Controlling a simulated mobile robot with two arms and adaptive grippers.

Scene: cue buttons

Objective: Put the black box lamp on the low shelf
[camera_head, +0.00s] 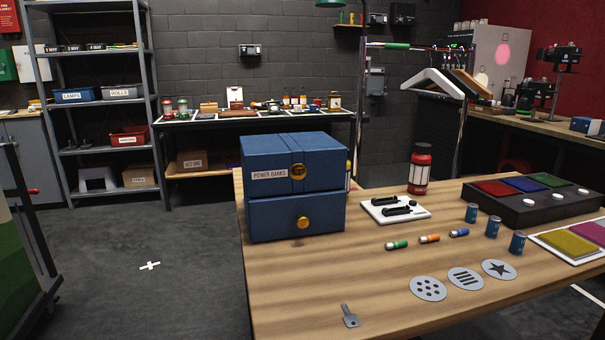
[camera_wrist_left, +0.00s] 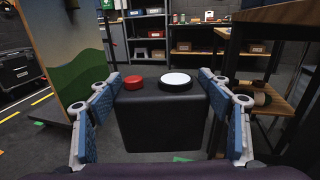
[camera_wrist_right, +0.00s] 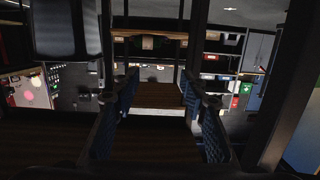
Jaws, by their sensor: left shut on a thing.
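The black box lamp (camera_wrist_left: 160,120) fills the middle of the left wrist view. It is a dark box with a red button and a white round disc on top. My left gripper (camera_wrist_left: 160,84) is shut on its sides, and the box looks upright. My right gripper (camera_wrist_right: 160,92) has its fingers apart with nothing visible between them. Neither gripper shows in the head view. A low wooden shelf (camera_wrist_left: 279,113) under a table is at the right of the left wrist view, with a dark round item on it. Another low shelf (camera_head: 190,174) lies under the back bench.
A grey shelf rack (camera_head: 110,107) stands at the back left. The floor (camera_head: 170,230) left of the table is largely clear. A green-painted panel (camera_wrist_left: 80,75) stands left of the held box.

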